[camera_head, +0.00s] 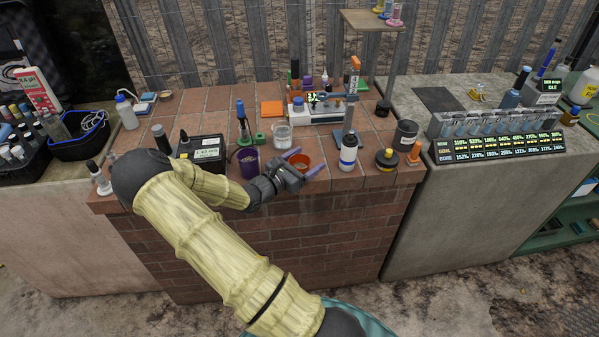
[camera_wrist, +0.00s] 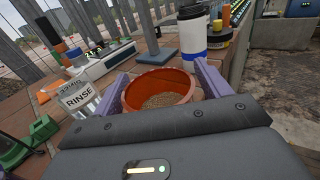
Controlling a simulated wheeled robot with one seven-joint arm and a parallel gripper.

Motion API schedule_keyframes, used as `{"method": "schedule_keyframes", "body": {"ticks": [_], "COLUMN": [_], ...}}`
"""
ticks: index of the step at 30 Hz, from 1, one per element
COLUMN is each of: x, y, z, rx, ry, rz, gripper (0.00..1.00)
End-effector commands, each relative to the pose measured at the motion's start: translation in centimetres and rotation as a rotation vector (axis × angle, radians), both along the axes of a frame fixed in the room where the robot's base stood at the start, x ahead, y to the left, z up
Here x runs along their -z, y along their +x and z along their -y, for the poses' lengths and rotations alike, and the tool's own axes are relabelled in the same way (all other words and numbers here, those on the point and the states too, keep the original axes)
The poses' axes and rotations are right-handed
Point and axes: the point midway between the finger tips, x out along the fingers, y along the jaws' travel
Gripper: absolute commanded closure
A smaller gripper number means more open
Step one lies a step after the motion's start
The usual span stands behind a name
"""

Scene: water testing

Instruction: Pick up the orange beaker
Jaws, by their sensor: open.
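The orange beaker (camera_head: 300,163) stands on the brick counter near its front edge in the head view. In the wrist view the orange beaker (camera_wrist: 160,84) is a round, wide-rimmed cup with brown grainy matter inside. My gripper (camera_head: 302,162) is open, with its two purple fingers around the beaker, one on each side. In the wrist view the fingers of my gripper (camera_wrist: 160,95) stand left and right of the cup. I cannot tell whether they touch it. The lower part of the beaker is hidden by my gripper's body.
A clear beaker labelled RINSE (camera_wrist: 80,100) stands close left of my gripper. A white bottle with a blue band (camera_head: 348,152) stands close right. A purple cup (camera_head: 248,161) is left of my wrist. A black-and-yellow round item (camera_head: 386,160) and a dark jar (camera_head: 405,135) are further right.

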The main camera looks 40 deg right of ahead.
Motion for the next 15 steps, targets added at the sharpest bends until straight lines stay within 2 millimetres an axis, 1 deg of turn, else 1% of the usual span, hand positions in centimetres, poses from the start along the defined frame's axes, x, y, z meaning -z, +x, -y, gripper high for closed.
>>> {"method": "schedule_keyframes", "body": {"ticks": [2,3,8,9,10,15], "x": [0.00,0.00,0.00,0.00,0.00,-0.04], "y": [0.00,0.00,0.00,0.00,0.00,0.00], "z": [-0.01,-0.01,-0.01,-0.02,-0.02,-0.01], "rx": [0.000,0.000,0.000,0.000,0.000,0.000], "ry": [0.000,0.000,0.000,0.000,0.000,-0.001], "rz": [0.000,0.000,0.000,0.000,0.000,0.000], "gripper": [0.26,0.34,0.65,0.73,0.76,0.76]}}
